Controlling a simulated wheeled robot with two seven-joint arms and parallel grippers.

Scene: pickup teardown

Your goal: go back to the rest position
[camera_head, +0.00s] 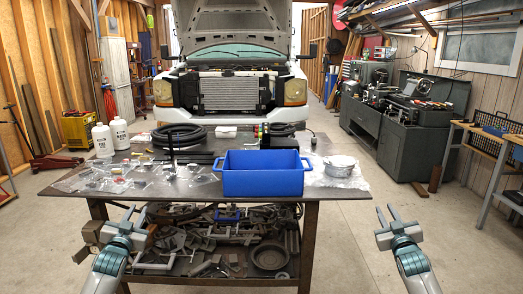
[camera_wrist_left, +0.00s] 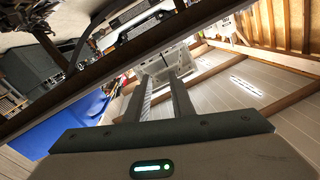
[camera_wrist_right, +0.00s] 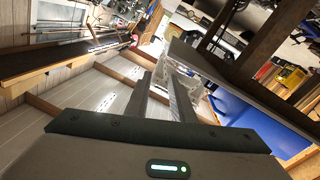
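My left gripper (camera_head: 133,214) is in front of the table at its left end, fingers pointing up and apart, with nothing between them. Its two fingers also show in the left wrist view (camera_wrist_left: 163,80), with a gap between them. My right gripper (camera_head: 387,212) is to the right of the table over the floor, fingers apart and empty. Its fingers also show parted in the right wrist view (camera_wrist_right: 161,80). Both grippers are clear of the table top and touch nothing that I can see.
The work table (camera_head: 195,185) stands between my arms, with a blue bin (camera_head: 263,182) at its front edge. Black hoses (camera_head: 180,137), white bottles (camera_head: 103,140) and bagged parts lie on it. A pickup (camera_head: 230,85) with raised hood stands behind. Floor to the right is free.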

